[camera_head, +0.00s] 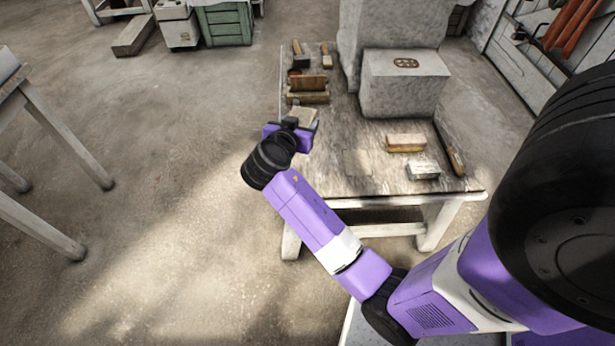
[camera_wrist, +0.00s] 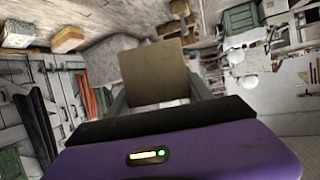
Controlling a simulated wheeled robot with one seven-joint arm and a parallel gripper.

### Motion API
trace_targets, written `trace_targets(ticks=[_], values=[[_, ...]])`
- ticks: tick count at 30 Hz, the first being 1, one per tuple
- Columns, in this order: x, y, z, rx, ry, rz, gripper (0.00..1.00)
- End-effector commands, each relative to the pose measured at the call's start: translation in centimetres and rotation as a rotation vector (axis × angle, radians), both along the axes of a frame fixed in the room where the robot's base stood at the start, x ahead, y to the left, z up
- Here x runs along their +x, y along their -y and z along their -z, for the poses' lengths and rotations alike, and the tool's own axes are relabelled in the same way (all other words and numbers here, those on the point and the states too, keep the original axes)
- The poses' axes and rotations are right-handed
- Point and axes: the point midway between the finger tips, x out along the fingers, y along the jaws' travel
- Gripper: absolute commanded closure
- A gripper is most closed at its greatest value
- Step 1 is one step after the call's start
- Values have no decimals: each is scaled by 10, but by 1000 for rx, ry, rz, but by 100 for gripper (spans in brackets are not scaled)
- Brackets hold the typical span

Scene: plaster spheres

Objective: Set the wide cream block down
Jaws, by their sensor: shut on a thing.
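The wide cream block (camera_wrist: 155,72) is between the two fingers of my gripper (camera_wrist: 160,98) in the wrist view, its flat tan face toward the camera. My gripper is shut on it. In the head view my gripper (camera_head: 300,122) is over the left edge of the worn wooden table (camera_head: 345,165), with a pale part of the block (camera_head: 304,117) showing past the wrist. Whether the block touches the table is hidden by my wrist.
A large grey stone block (camera_head: 400,85) stands at the table's back right. A tan-topped block (camera_head: 406,142) and a pale block (camera_head: 423,170) lie at the right. Several brushes and wooden blocks (camera_head: 308,85) lie at the back left. The table's front middle is clear.

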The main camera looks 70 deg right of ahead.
Motion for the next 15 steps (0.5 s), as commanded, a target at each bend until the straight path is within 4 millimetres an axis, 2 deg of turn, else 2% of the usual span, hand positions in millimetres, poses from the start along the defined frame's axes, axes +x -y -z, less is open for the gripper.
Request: trace_targets(ticks=[2, 5, 8, 15], values=[[-8, 9, -8, -5, 3, 45, 100], [-14, 13, -5, -3, 1, 72, 100], [-16, 14, 8, -2, -2, 78, 100], [-15, 13, 60, -1, -4, 74, 100]])
